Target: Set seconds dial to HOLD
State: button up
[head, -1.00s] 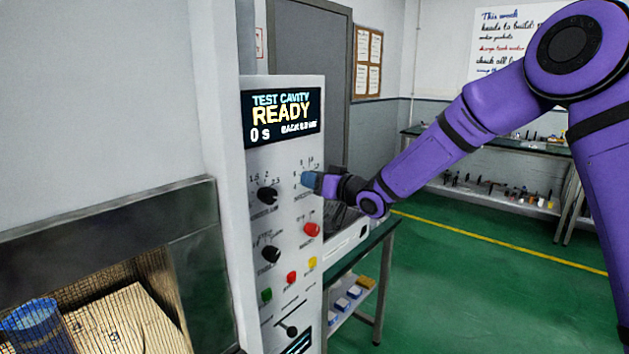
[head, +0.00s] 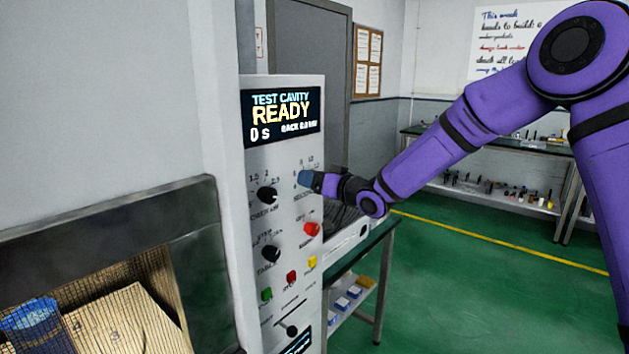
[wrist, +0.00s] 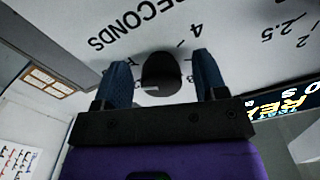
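The seconds dial (wrist: 161,75) is a black round knob in the wrist view, with the printed word SECONDS and the number 4 close by on the white panel. My gripper (wrist: 162,84) has its two blue fingers on either side of the dial, with narrow gaps between each finger and the knob. In the head view my gripper (head: 308,180) is at the panel's upper right and hides the dial. The HOLD mark cannot be made out in either view.
The control panel (head: 282,160) has a display (head: 281,118) reading TEST CAVITY READY, 0 s. Left of my gripper is a black knob (head: 267,195); a red knob (head: 312,229) sits just below. A mesh-fronted cavity (head: 120,290) is at lower left.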

jog(key=v, duration=1)
jog(key=shift+s+d, duration=0.25)
jog(key=shift+d, duration=0.05)
